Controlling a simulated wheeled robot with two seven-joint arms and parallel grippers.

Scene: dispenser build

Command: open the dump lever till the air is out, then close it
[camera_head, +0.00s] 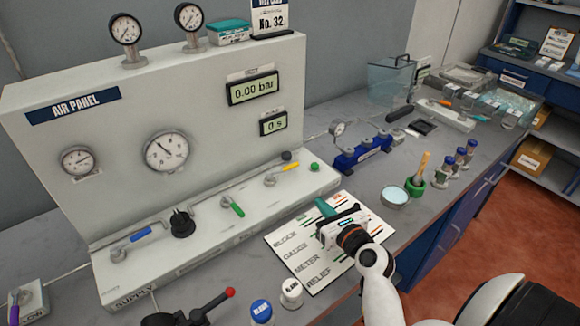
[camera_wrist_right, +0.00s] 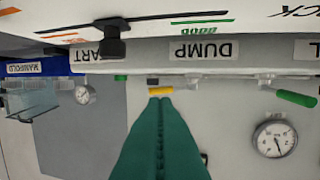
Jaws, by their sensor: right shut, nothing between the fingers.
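The dump lever has a yellow handle (camera_head: 284,170) and sits at the right of the air panel's ledge (camera_head: 205,232). In the right wrist view, which is upside down, its yellow handle (camera_wrist_right: 160,91) shows just past my fingertips, near the DUMP label (camera_wrist_right: 201,51). My right gripper (camera_head: 323,208) has green fingers and is shut and empty. It is above the printed card, in front of the ledge and apart from the lever in the head view. The upper display (camera_head: 254,88) reads 0.00 bar and the lower one (camera_head: 273,123) reads 0 s. My left gripper is out of view.
A green lever (camera_head: 233,207) and a blue lever (camera_head: 138,235) stand farther left on the ledge. A small green button (camera_head: 314,167) is right of the dump lever. A blue manifold (camera_head: 363,154) stands beyond the ledge. White-capped (camera_head: 291,290) and blue-capped (camera_head: 261,310) bottles stand in front.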

